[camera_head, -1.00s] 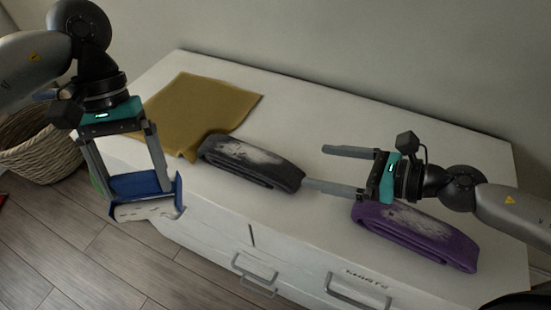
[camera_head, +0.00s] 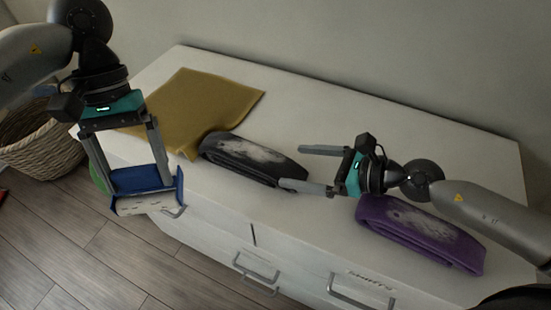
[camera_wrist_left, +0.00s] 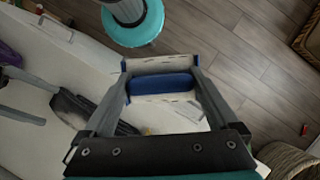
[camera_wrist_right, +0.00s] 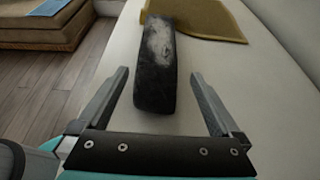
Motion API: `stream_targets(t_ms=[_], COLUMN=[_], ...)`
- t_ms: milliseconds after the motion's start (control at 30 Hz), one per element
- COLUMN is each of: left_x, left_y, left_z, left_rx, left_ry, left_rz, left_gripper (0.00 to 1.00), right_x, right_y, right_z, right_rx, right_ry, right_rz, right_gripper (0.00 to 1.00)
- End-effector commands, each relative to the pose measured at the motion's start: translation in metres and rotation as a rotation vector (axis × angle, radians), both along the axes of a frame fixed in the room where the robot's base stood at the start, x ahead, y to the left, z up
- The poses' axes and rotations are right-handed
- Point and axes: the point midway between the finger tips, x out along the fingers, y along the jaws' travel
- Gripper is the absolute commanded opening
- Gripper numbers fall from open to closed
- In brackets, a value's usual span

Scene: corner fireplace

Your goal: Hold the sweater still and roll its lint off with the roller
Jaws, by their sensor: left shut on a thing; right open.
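A dark grey folded sweater (camera_head: 252,158) with pale lint on top lies on the white dresser, in the middle. It also shows in the right wrist view (camera_wrist_right: 156,75). My right gripper (camera_head: 292,167) is open at its right end. In the right wrist view the sweater's near end shows between the fingers, with no grip on it. My left gripper (camera_head: 139,184) is shut on the lint roller (camera_head: 142,178), with blue and whitish parts, beyond the dresser's front left edge. The roller also shows in the left wrist view (camera_wrist_left: 163,84).
A purple folded garment (camera_head: 420,231) with pale lint lies near my right arm. A mustard cloth (camera_head: 205,105) is spread at the dresser's left. A wicker basket (camera_head: 38,150) stands on the floor at left. The dresser top (camera_head: 400,130) is clear along the back.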

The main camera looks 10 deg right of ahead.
Motion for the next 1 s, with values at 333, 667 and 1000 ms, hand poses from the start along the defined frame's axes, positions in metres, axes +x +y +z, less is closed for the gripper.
stream_targets(t_ms=[333, 667, 1000], left_x=[0.0, 0.0, 0.0], left_y=[0.0, 0.0, 0.0], left_z=[0.005, 0.005, 0.005], left_rx=[0.0, 0.0, 0.0], left_ry=[0.0, 0.0, 0.0], left_rz=[0.0, 0.0, 0.0], left_gripper=[0.49, 0.49, 0.49], right_x=[0.027, 0.036, 0.036], right_y=[0.035, 0.048, 0.047], right_z=[-0.018, -0.025, -0.025], right_rx=[0.003, -0.001, -0.001], right_ry=[-0.001, 0.001, 0.001], right_rz=[-0.001, 0.0, 0.0], right_gripper=[1.0, 1.0, 0.86])
